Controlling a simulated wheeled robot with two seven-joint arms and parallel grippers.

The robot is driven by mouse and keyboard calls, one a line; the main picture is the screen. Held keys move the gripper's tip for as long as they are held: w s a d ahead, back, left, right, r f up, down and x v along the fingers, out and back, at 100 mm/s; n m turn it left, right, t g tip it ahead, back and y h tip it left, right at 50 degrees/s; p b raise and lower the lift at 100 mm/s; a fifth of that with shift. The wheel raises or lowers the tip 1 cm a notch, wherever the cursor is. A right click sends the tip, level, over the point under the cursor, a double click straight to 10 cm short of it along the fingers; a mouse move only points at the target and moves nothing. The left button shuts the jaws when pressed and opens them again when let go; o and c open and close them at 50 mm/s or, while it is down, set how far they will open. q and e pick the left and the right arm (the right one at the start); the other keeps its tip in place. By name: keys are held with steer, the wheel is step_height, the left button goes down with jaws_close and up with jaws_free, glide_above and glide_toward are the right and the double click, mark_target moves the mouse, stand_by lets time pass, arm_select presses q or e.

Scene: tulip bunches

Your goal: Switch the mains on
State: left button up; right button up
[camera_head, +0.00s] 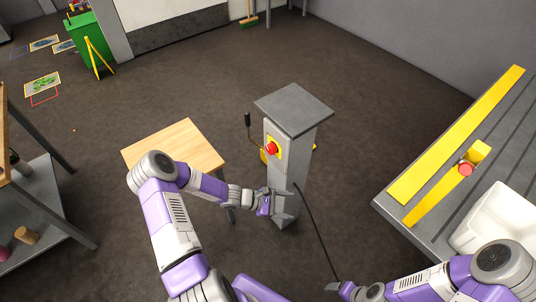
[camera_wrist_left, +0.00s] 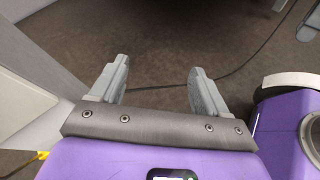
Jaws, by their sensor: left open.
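A grey pedestal (camera_head: 292,165) with a flat dark top stands in the middle of the head view. On its front-left face a red mushroom button (camera_head: 271,148) sits on a yellow plate. A lever with a black handle (camera_head: 248,120) stands up at the pedestal's left side; I cannot tell which of these is the mains switch. My left gripper (camera_head: 287,205) is open, in front of the pedestal's lower part and below the button. In the left wrist view its fingers (camera_wrist_left: 158,72) are apart with nothing between them. My right gripper (camera_head: 332,287) is low in the head view, its jaws unclear.
A wooden table (camera_head: 175,146) stands left of the pedestal. A grey bench with yellow strips (camera_head: 460,135), another red button (camera_head: 466,168) and a white basin (camera_head: 498,218) is at right. A black cable (camera_head: 315,238) runs down beside the pedestal. Open floor lies behind.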

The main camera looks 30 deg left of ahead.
arm_select(q)
steer(key=w+a+r+n+t, duration=0.2)
steer(key=w+a+n+t, duration=0.15)
steer(key=a, duration=0.35)
steer(key=n+t+y, duration=0.4)
steer(key=n+t, duration=0.1)
steer(key=t, duration=0.1)
glide_toward(269, 151)
steer(key=w, duration=0.2)
steer(key=shift+m, duration=0.25)
steer(key=b+x, duration=0.3)
steer(key=x, duration=0.4)
steer(key=shift+w+d, duration=0.1)
steer(key=shift+d, duration=0.2)
steer(key=c, duration=1)
steer(key=shift+c, duration=0.2)
